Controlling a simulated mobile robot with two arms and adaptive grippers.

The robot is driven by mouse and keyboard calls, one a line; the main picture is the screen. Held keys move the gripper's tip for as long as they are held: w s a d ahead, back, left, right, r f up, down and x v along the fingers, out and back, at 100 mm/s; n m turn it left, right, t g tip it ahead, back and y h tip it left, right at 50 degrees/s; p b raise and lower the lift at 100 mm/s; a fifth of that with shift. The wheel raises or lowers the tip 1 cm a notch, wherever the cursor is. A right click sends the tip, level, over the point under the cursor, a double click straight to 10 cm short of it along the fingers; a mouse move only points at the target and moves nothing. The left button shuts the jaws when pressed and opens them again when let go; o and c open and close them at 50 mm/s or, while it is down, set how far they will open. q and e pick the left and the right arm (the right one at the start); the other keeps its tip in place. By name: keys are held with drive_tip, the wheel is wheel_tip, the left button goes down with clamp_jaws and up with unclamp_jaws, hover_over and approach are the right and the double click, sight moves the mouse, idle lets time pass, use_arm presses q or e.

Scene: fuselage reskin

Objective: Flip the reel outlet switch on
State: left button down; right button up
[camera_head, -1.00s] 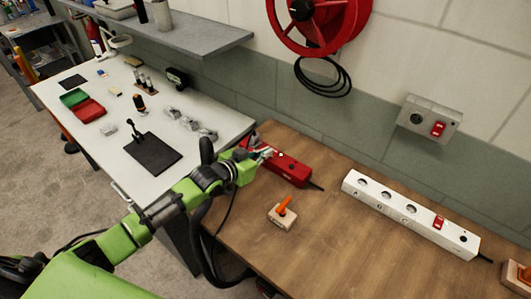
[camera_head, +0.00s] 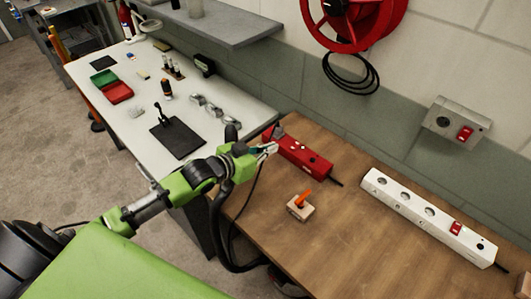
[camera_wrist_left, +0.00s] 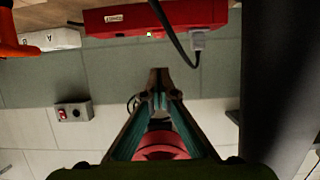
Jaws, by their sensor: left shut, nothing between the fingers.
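A grey wall outlet box (camera_head: 457,124) with a red switch (camera_head: 464,132) is on the wall at the right, below and right of the red hose or cable reel (camera_head: 352,22). The box also shows at the left of the left wrist view (camera_wrist_left: 73,111). A red outlet box (camera_head: 303,155) lies on the wooden bench. My left gripper (camera_head: 271,148) is shut and empty beside the red box's left end. In the left wrist view its fingertips (camera_wrist_left: 158,76) meet below the red box (camera_wrist_left: 150,18), which has a grey plug in it. My right gripper is out of view.
A white power strip (camera_head: 412,211) with a red switch lies on the wooden bench (camera_head: 330,235). A small block with an orange lever (camera_head: 301,206) stands nearer. A white table (camera_head: 130,90) with tools is at the left. A black cord runs close to my gripper.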

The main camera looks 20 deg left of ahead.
use_arm(q)
drive_tip(key=shift+v, duration=0.95)
drive_tip(key=shift+f, duration=0.15)
